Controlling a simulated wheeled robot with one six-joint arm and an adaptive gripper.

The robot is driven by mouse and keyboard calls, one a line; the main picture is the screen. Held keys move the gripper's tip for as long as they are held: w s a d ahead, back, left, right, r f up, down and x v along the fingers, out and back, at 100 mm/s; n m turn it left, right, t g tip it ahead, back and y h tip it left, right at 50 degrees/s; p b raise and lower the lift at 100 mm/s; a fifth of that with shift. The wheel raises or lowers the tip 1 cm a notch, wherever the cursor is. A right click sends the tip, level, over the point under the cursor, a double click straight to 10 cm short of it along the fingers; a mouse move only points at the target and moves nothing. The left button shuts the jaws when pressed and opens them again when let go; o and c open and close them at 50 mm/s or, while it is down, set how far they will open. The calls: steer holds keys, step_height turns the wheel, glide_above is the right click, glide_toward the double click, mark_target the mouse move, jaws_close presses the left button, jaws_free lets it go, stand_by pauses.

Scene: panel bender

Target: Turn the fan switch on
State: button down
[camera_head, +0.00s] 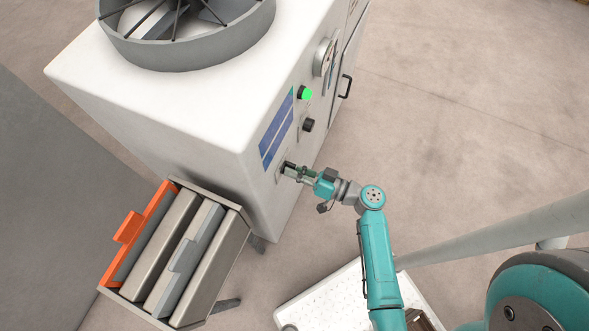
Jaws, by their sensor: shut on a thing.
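The white machine cabinet (160,100) fills the upper middle of the head view. My gripper (289,168) is at the lower part of its front panel, shut on a small control there that I take to be the fan switch. The fingers hide most of the switch, so its position cannot be read. A pale mounting plate (279,173) shows beside the fingertips. The large fan (185,45) sits on top of the cabinet in a grey ring; whether it is turning cannot be told.
Above my gripper on the panel are a black knob (308,125), a lit green button (305,93) and a round gauge (323,57). Blue labels (276,132) lie left of them. A rack with orange and grey panels (175,250) stands at lower left. Floor at right is clear.

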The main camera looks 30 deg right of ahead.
steer(key=shift+m, duration=0.4)
steer(key=c, duration=1.2)
jaws_free()
steer(key=v, duration=1.2)
